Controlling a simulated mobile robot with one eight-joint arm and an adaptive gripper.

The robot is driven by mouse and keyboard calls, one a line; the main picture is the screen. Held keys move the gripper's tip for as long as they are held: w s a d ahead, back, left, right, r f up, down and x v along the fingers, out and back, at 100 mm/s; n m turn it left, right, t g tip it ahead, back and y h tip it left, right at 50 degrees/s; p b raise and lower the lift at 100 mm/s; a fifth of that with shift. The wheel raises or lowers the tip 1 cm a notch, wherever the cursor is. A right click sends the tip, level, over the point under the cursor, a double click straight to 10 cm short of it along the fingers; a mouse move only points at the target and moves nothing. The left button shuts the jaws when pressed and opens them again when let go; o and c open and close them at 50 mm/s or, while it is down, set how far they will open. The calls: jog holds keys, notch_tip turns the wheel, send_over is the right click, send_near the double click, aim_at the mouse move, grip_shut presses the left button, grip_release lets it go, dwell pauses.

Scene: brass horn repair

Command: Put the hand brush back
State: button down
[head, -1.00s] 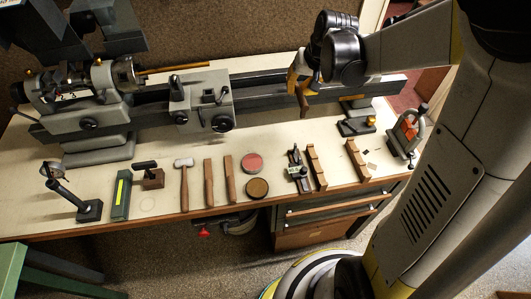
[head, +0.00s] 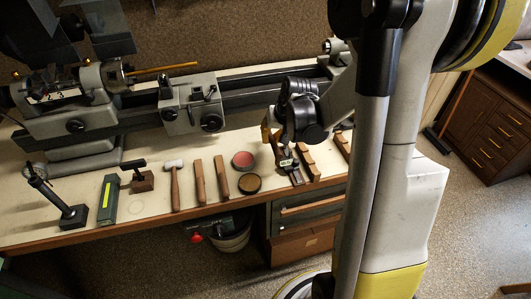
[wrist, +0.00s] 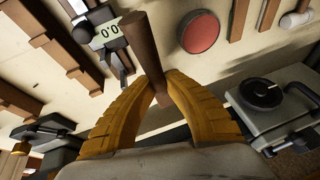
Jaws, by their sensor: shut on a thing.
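My gripper (wrist: 170,82) is shut on a brown wooden handle (wrist: 142,42), which appears to be the hand brush. The handle passes between the two orange fingers in the wrist view and points toward the top of the picture. No bristles can be made out. In the head view, my gripper (head: 268,130) is above the bench (head: 130,213), in front of the lathe bed and near the digital gauge. The held thing is mostly hidden there, and I cannot pick out an empty place for it.
A digital gauge (head: 288,164), a red round tin (head: 243,160) and a dark round tin (head: 247,184) lie close below. Wooden pieces (head: 200,183) and a hammer (head: 174,185) lie to the left. The lathe carriage (head: 192,105) stands behind. My arm hides the bench's right end.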

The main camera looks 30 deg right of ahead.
jog(key=shift+w+a+f, duration=0.5)
jog(key=shift+a, duration=0.05)
jog(key=shift+f+b, duration=1.05)
jog(key=shift+f, duration=0.9)
jog(key=shift+f, duration=0.2)
jog(key=c, duration=1.5)
grip_release()
jog(key=shift+r, duration=0.15)
